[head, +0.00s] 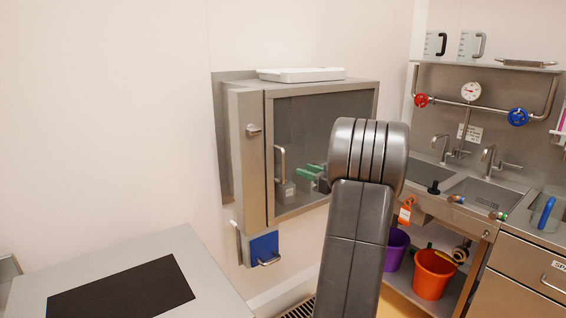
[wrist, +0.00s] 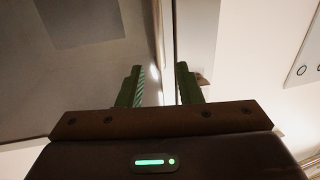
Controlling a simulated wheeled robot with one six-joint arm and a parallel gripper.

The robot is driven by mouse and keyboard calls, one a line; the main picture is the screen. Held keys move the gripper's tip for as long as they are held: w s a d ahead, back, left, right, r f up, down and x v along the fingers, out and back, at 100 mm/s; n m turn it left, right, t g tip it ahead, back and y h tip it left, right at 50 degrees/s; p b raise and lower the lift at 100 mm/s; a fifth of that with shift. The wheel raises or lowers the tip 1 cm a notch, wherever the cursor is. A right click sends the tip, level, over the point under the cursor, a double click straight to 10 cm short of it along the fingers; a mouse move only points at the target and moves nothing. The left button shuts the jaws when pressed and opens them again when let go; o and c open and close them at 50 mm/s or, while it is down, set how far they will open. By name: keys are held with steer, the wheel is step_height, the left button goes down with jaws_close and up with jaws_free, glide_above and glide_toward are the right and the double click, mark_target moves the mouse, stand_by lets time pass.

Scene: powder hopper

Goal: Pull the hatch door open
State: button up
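The hatch is a steel wall cabinet (head: 247,160) with a dark glazed door (head: 325,125), which looks closed. Its upright metal handle (head: 281,165) is on the left side of the door. My gripper (head: 312,174) has green fingers and is just right of the handle in the head view, close to the glass. In the wrist view my gripper (wrist: 162,88) has its two fingers apart, with a bright upright strip showing between them. I cannot tell whether that strip is the handle or the door's frame. My arm hides the door's lower right part.
A white tray (head: 301,74) lies on top of the cabinet. A blue item (head: 264,247) hangs below it. A grey table with a black mat (head: 122,290) is at the front left. Sinks (head: 486,193), an orange bucket (head: 433,274) and a purple bucket (head: 397,249) are at the right.

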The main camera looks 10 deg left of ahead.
mark_target(284, 163)
steer(key=p+x, duration=0.1)
steer(key=x, duration=0.9)
steer(key=shift+w+a+p, duration=0.2)
steer(key=shift+a+p, duration=0.05)
steer(key=shift+p, duration=0.15)
jaws_close()
